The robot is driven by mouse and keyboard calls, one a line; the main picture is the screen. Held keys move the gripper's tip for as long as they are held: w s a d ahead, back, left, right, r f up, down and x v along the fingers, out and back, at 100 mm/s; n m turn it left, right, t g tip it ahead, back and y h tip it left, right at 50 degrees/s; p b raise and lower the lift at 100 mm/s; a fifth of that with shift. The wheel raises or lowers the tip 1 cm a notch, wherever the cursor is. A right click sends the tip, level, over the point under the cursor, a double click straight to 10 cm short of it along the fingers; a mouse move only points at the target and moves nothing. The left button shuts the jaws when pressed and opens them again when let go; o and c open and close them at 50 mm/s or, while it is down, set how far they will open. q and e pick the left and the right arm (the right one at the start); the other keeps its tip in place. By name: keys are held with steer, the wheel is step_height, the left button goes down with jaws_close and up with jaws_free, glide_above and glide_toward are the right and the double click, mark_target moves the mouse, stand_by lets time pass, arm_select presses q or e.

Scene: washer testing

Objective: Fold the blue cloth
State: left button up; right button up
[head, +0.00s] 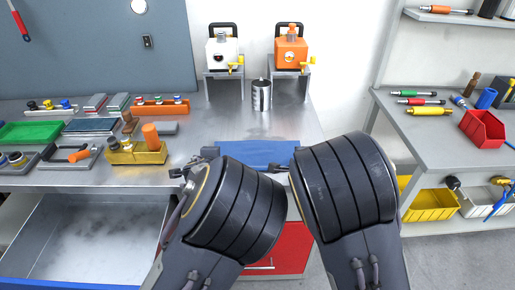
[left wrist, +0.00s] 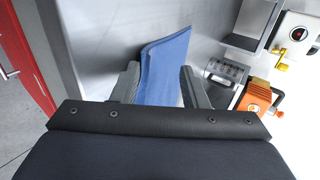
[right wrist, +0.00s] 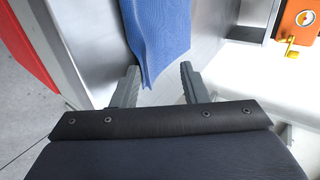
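The blue cloth (head: 256,153) lies along the front edge of the steel workbench, partly hidden by my wrists in the head view. In the left wrist view one end of the cloth (left wrist: 166,62) reaches between the spread fingers of my left gripper (left wrist: 159,68). A gap shows beside the left finger; contact with the right finger is unclear. In the right wrist view the other end of the cloth (right wrist: 160,38) lies ahead of and partly between the fingers of my right gripper (right wrist: 160,68), which are apart. In the head view both grippers are largely hidden behind my wrists.
The workbench (head: 215,120) is clear behind the cloth, up to a metal cup (head: 261,95). White (head: 224,53) and orange (head: 290,48) machines stand behind. Tools and a brass block (head: 137,152) lie at left. An open drawer (head: 85,235) juts out front left; a shelf unit (head: 430,130) stands right.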

arm_select(q)
steer(key=s+r, duration=0.6)
steer(key=r, duration=0.3)
arm_select(e)
steer(key=s+r, duration=0.6)
steer(key=r, duration=0.3)
